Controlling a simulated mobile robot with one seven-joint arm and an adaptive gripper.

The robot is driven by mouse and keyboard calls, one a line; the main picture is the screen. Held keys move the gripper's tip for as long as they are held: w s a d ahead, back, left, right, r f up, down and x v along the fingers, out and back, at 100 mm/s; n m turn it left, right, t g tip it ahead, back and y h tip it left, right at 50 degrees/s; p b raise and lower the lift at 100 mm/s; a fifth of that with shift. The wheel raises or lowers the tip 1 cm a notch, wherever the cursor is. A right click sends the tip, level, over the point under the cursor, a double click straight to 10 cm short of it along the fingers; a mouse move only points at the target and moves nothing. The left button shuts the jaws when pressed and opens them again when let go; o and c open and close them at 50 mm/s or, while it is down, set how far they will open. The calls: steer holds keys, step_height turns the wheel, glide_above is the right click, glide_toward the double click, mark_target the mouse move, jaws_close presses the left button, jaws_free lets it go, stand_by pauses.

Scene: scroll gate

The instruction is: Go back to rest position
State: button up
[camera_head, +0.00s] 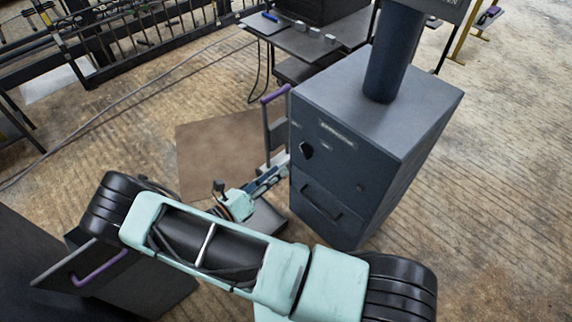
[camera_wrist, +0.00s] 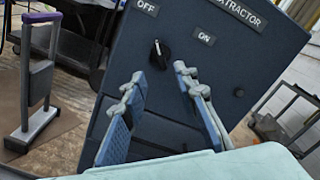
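My gripper (camera_wrist: 160,76) is open and empty in the wrist view, its two blue fingers apart. It points at the front of a dark blue extractor cabinet (camera_wrist: 225,68). A black knob (camera_wrist: 160,54) on that front shows just beyond the fingertips, between the OFF label (camera_wrist: 146,8) and the ON label (camera_wrist: 206,39). I cannot tell whether a fingertip touches the cabinet. In the head view my gripper (camera_head: 276,168) is at the left of the cabinet (camera_head: 340,180), below the knob (camera_head: 306,150). My mint-green arm crosses the lower part of that view.
A frame with a purple handle (camera_head: 275,95) stands left of the cabinet, close to my gripper. A dark workbench (camera_head: 310,42) is behind. A dark box with a purple handle (camera_head: 98,270) is at lower left. Open concrete floor (camera_head: 490,200) lies to the right.

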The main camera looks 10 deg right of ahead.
steer(key=shift+s+a, duration=0.3)
steer(key=shift+a, duration=0.05)
stand_by(0.3)
